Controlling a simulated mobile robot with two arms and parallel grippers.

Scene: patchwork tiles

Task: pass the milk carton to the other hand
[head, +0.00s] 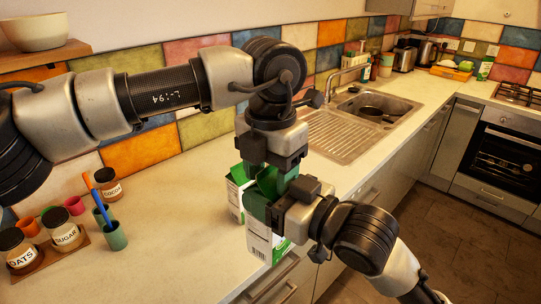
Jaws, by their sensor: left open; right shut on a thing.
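A green and white milk carton (260,241) is held upright in my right gripper (272,213), which comes in from the lower right and is shut on the carton's side. My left gripper (271,163) is open and points down at the carton's green top, its fingers close around or just in front of it. Whether the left fingers touch the carton cannot be told. The grippers hide much of the carton's middle. A second green and white carton (235,196) shows just behind and to the left, partly hidden.
A sugar jar (66,236), a cocoa jar (108,185) and a green cup with utensils (115,237) stand at the left. The sink (375,106) with a dark pan lies behind right. The front counter (180,262) is bare. The counter edge runs right of the carton.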

